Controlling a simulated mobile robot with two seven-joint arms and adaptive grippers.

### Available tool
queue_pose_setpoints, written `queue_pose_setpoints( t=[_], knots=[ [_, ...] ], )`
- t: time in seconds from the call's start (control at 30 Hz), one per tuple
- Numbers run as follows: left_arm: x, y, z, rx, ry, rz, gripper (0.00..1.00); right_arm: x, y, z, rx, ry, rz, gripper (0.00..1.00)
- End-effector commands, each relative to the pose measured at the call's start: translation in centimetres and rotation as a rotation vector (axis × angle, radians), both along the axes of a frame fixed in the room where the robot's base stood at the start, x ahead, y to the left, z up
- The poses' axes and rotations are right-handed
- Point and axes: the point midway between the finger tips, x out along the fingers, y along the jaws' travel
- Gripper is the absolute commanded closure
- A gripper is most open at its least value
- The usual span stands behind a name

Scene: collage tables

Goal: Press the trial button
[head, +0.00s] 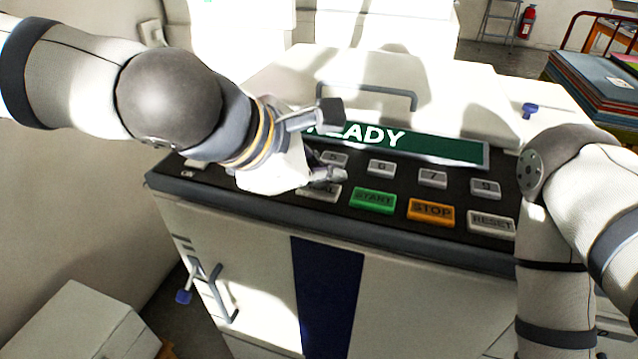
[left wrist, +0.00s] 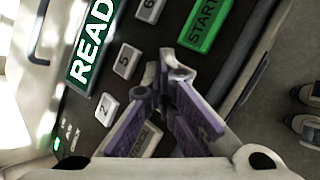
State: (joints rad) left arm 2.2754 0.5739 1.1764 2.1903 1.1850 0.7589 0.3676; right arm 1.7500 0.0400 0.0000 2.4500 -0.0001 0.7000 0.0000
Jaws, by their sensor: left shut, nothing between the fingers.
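The trial button (head: 322,195) is a pale key at the left end of the lower key row on the machine's dark panel. My left gripper (head: 334,176) is over it and hides most of its label; only the last letters show. The gripper's fingers are shut and empty. In the left wrist view the fingers (left wrist: 172,72) point across the panel, and a pale key (left wrist: 148,141), partly hidden, shows beneath them. I cannot tell whether the fingertips touch the button. My right gripper is not in view; only my right arm shows at the right.
A green START key (head: 373,201), an orange STOP key (head: 431,210) and a RESET key (head: 491,222) follow to the right. Number keys (head: 380,168) sit above them, under a green display (head: 440,145). A handled lid (head: 370,75) rises behind. Stacked folders (head: 590,85) stand at the far right.

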Motion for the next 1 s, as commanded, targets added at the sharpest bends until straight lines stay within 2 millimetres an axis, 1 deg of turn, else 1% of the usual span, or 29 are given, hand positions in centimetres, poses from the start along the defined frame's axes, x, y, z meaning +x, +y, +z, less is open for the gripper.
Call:
queue_pose_setpoints(
  t=[0.17, 0.43, 0.73, 1.0],
  knots=[
    [0.0, 0.0, 0.1, 0.0, 0.002, 0.001, 1.0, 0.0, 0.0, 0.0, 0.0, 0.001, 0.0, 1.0],
    [0.0, 0.0, 1.5, 0.0, 0.0, 0.002, 1.0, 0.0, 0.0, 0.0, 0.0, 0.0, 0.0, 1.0],
    [0.0, 0.0, 1.7, -0.001, 0.0, 0.001, 1.0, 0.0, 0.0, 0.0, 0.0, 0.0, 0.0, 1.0],
    [0.1, 0.0, 4.3, -0.001, -0.003, 0.001, 1.0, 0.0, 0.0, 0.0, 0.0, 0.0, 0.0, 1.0]
  ],
)
